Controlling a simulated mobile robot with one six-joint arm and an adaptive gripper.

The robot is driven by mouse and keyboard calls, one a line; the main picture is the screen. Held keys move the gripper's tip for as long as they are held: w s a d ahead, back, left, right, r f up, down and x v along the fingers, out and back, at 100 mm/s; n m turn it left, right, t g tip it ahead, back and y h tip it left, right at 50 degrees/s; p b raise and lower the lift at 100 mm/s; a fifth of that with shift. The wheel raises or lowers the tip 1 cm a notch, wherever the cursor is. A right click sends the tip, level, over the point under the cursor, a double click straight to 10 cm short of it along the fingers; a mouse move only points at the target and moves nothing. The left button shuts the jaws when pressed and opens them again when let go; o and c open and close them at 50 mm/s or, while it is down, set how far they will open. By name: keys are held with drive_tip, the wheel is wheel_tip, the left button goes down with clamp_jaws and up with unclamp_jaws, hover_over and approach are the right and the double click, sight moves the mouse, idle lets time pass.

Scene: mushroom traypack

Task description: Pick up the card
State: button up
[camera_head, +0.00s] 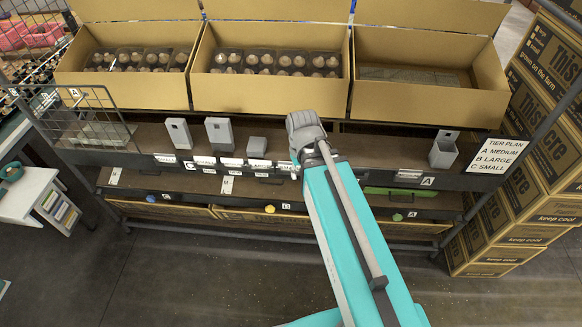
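Small white cards or labels lie on and along the brown shelf. One leans at the left end of the lower ledge (115,176), and another with a letter stands on that ledge (227,185). A larger white sign reading TIER PLAN, A MEDIUM, B LARGE, C SMALL (499,154) is at the right. I cannot tell which of these is the card. My gripper (303,124) is over the middle of the shelf, apart from those two small cards. Its fingers are seen from behind, and whether they are open is unclear. My teal arm hides part of the shelf.
Two cardboard boxes hold packed mushrooms, at left (120,92) and middle (265,100); the right box (425,105) looks mostly empty. Grey holders (219,132) stand on the shelf, one more at right (443,150). A wire basket (75,110) is at left, stacked cartons (510,225) at right.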

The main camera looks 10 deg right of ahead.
drive_tip(key=w+r+n+p, duration=0.2)
drive_tip(key=w+n, duration=1.1)
drive_tip(key=w, duration=0.2)
drive_tip(key=shift+a+r, duration=0.2)
drive_tip(key=shift+r, duration=0.05)
drive_tip(key=shift+s+f, duration=0.1)
drive_tip(key=b, duration=0.8)
hover_over(290, 162)
drive_tip(key=f, duration=0.8)
drive_tip(key=shift+a+f, duration=0.2)
drive_tip(key=shift+f, duration=0.05)
drive_tip(key=shift+f, duration=0.15)
wheel_tip(290, 162, down, 5)
drive_tip(key=b, duration=0.5)
drive_tip(key=shift+d, duration=0.15)
clamp_jaws()
